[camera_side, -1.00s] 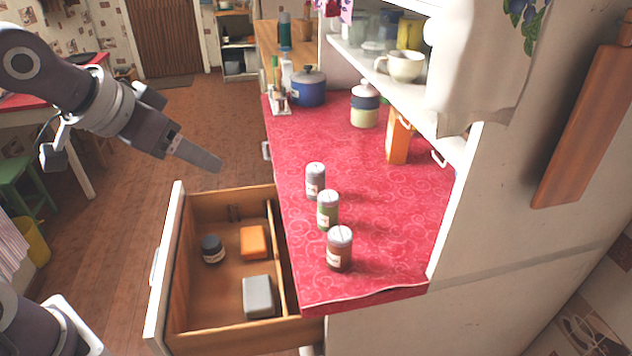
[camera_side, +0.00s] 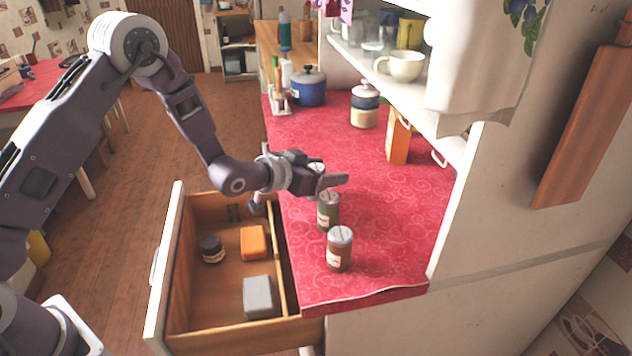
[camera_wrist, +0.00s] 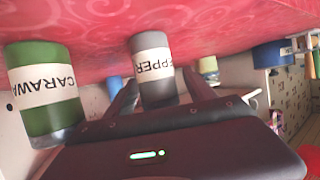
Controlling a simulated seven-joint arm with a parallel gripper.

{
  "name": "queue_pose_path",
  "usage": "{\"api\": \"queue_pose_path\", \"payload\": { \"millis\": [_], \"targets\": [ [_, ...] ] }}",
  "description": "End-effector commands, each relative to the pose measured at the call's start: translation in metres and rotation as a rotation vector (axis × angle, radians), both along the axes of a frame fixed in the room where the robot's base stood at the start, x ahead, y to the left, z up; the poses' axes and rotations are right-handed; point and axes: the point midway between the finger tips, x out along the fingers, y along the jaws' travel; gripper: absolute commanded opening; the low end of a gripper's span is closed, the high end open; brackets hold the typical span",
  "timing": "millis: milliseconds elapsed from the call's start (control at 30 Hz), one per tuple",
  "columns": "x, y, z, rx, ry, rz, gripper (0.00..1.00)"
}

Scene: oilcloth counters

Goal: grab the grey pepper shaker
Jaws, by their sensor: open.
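The grey pepper shaker (camera_wrist: 152,52) has a white label reading PEPPER and appears upside down in the wrist view. It stands between the two fingers of my gripper (camera_wrist: 158,95), which are open on either side of it. In the side view my gripper (camera_side: 333,181) is at the shaker's place on the red counter and hides most of it; only a bit of its pale top (camera_side: 316,167) shows. Whether a finger touches it, I cannot tell. A green caraway shaker (camera_side: 328,211) stands just in front, also at left in the wrist view (camera_wrist: 45,110).
A brown shaker (camera_side: 340,250) stands nearest the counter's front edge. An open drawer (camera_side: 190,325) below holds a dark jar, an orange block and a grey box. A blue pot (camera_side: 308,88), a lidded jar (camera_side: 364,108) and an orange box (camera_side: 397,140) stand farther back.

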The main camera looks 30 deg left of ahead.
Motion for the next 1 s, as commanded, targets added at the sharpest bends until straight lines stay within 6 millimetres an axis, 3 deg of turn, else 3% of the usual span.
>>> {"api": "queue_pose_path", "payload": {
  "millis": [200,533,767,867,1000],
  "targets": [
    [0.001,0.000,-0.001,0.000,0.001,0.000,0.63],
    [0.001,0.000,0.000,0.000,0.001,0.000,0.00],
    [0.001,0.000,0.003,0.000,-0.001,0.000,0.00],
    [0.002,0.000,0.020,-0.001,-0.005,0.000,0.00],
    [0.002,0.000,0.058,-0.002,-0.008,0.001,0.00]
  ]
}}
